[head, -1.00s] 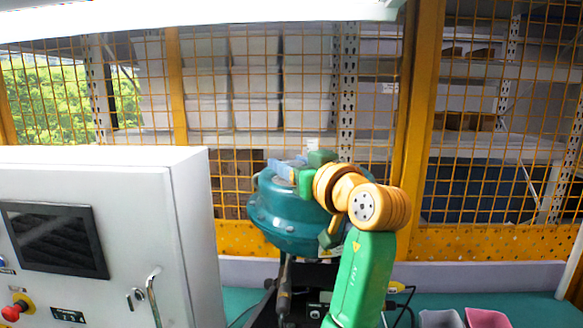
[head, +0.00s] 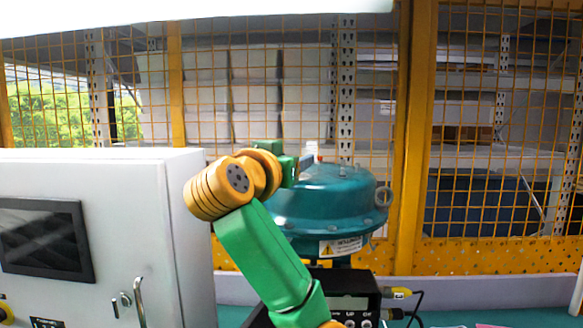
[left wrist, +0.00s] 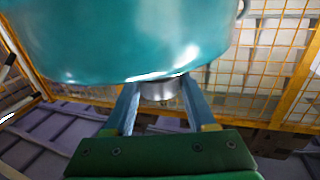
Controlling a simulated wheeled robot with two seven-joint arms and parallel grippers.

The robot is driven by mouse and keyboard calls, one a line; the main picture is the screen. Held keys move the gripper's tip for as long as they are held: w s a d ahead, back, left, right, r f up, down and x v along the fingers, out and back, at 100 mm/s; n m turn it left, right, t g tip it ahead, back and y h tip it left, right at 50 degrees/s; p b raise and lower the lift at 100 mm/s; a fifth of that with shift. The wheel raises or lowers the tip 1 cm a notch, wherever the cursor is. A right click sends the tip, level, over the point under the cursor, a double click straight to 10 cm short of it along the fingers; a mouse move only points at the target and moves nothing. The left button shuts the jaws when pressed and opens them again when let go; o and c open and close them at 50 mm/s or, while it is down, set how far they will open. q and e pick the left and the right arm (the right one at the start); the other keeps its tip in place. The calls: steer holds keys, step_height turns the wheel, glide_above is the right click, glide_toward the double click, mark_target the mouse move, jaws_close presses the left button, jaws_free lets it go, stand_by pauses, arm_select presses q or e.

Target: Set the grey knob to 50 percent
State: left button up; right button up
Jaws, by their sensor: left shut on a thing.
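The grey knob (left wrist: 160,89) is a short, shiny metal cylinder against the teal valve housing (left wrist: 120,40) in the left wrist view. My left gripper (left wrist: 163,98) is shut on it, with one blue-grey finger on each side. In the head view the teal housing (head: 330,203) stands in the middle. My left gripper (head: 311,157) reaches its top from the left, and the knob is hidden there. No scale or percent reading on the knob can be made out. My right gripper is not in view.
A white cabinet (head: 125,190) with a dark screen (head: 45,238) and a handle stands at the left. A black box with a display (head: 348,303) and buttons sits below the housing, with a cable on its right. A yellow mesh fence (head: 417,160) stands behind.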

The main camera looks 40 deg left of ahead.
arm_select(q)
steer(key=shift+m+t+h+b, duration=0.35)
steer(key=shift+m+t+h, duration=0.45)
steer(key=shift+h, duration=0.9)
steer(key=shift+m, duration=0.3)
steer(key=o, duration=1.3)
steer(key=shift+o, duration=0.2)
steer(key=b+v, duration=0.6)
steer(key=b, duration=0.1)
steer(key=shift+f, duration=0.35)
steer(key=shift+s+d+r+b, duration=0.15)
steer(key=shift+s+r+b, duration=0.1)
steer(key=shift+s+b, duration=0.25)
steer(key=shift+r, duration=0.15)
